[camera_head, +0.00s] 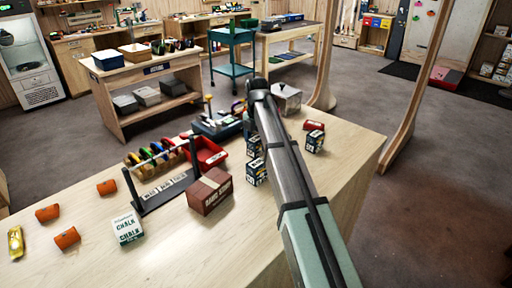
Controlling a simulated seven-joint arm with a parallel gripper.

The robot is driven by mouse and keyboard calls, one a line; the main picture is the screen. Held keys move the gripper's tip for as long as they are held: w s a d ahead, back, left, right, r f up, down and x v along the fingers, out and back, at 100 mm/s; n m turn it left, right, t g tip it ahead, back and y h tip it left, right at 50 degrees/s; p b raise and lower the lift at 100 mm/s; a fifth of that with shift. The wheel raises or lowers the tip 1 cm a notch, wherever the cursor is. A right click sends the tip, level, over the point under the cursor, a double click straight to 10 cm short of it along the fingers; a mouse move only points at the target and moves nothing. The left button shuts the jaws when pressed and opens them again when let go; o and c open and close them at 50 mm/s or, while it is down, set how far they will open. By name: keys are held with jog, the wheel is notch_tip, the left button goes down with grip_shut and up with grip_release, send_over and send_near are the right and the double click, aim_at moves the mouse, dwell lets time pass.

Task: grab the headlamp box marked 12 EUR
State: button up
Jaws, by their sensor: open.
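Several small dark boxes with pale and yellow print stand on the light wooden table (345,165). One (315,141) stands to the right of my arm. Two more stand just left of my arm, one farther back (254,146) and one nearer (257,172); my arm passes close in front of them. These may be the headlamp boxes. Their price marks are too small to read, so I cannot tell which is marked 12 EUR. My arm reaches from the lower right up over the table. My gripper does not show; my arm seems to hide it.
A brown box (210,191), a red bin (206,153) and a black rack (165,188) with colored gear stand to the left. A chalk box (127,229) and orange pieces (67,238) lie nearer. A small red box (314,126) and a grey container (286,99) are farther back.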

notch_tip(320, 180, down, 2)
jog(key=shift+f, duration=0.1)
jog(key=c, duration=1.1)
